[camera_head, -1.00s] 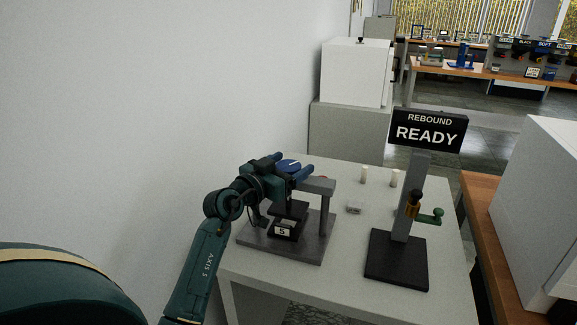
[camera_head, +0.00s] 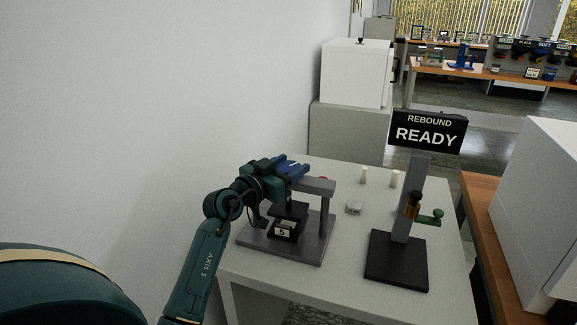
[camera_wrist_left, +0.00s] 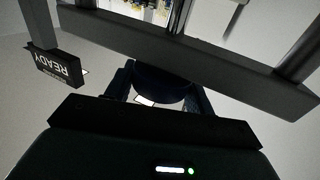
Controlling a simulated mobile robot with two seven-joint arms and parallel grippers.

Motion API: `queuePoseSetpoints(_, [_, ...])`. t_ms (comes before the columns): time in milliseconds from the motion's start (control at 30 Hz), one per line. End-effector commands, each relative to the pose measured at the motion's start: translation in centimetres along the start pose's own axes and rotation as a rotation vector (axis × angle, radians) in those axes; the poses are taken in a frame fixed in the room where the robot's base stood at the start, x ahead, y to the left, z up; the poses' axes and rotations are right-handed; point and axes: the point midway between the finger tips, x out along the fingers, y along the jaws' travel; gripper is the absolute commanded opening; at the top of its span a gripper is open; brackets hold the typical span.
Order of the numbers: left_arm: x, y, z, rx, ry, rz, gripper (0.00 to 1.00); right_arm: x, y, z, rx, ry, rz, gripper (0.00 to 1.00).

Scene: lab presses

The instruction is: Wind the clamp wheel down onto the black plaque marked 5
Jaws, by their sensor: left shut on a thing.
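The clamp press stands on the white table, with a grey base (camera_head: 310,250) and a grey crossbeam (camera_head: 318,187). The black plaque marked 5 (camera_head: 284,231) sits on the base under a dark pressing plate (camera_head: 289,210); I cannot tell whether the two touch. My left gripper (camera_head: 292,168) is at the top of the press, shut on the clamp wheel, which its fingers mostly hide. In the left wrist view the dark round clamp wheel (camera_wrist_left: 160,82) lies between the two fingers, beside the crossbeam (camera_wrist_left: 190,62). My right gripper is in neither view.
To the right stands a rebound tester with a black base (camera_head: 397,262) and a sign (camera_head: 428,131) reading REBOUND READY. Small pale pegs (camera_head: 395,178) and a small grey block (camera_head: 354,207) lie behind. A white wall is close on the left.

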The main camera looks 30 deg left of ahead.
Motion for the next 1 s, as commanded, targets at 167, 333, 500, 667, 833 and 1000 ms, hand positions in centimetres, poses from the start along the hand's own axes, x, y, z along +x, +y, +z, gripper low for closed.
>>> queuePoseSetpoints(167, [0.0,-0.1,-0.2,-0.002,-0.005,0.051,0.31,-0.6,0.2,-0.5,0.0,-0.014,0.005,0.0])
queuePoseSetpoints(333, [-0.1,-0.1,-0.4,-0.002,-0.006,0.139,0.31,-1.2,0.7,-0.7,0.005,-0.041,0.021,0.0])
queuePoseSetpoints(500, [0.0,-0.2,-0.4,0.0,-0.007,0.255,0.31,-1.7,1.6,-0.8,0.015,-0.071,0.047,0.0])
queuePoseSetpoints(667, [0.0,-0.3,-0.3,0.001,-0.007,0.371,0.31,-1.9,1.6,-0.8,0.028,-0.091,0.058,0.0])
queuePoseSetpoints(833, [0.0,-0.3,0.0,0.003,-0.006,0.492,0.31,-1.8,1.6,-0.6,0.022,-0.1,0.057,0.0])
queuePoseSetpoints(1000, [0.0,-0.2,0.1,0.002,-0.003,0.584,0.31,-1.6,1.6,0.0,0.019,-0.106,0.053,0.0])
